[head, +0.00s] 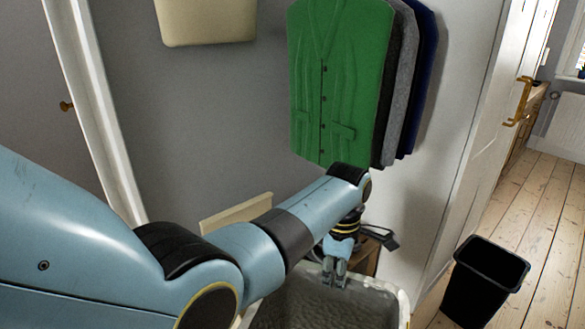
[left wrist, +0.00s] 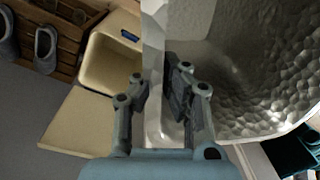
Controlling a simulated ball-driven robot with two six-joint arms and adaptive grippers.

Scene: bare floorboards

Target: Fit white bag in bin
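A pale-rimmed container (head: 404,308) stands low at the bottom of the head view. A grey, dimpled, crinkled surface (head: 315,302) fills its inside; I cannot tell if this is the white bag. The surface also fills the right of the left wrist view (left wrist: 250,75). My left gripper (head: 335,272) is over the container's far side. In the left wrist view its fingers (left wrist: 157,92) are apart, with a pale strip of the edge showing between them; contact is unclear. A black bin (head: 484,280) stands on the floorboards at the right. My right gripper is out of view.
A green cardigan (head: 338,85) and darker garments hang on the wall above my left arm. A door with a brass handle (head: 520,101) stands right. Open floor lies beyond the black bin. A cream tub (left wrist: 98,62) and shoes on a wooden rack (left wrist: 62,62) lie at left in the wrist view.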

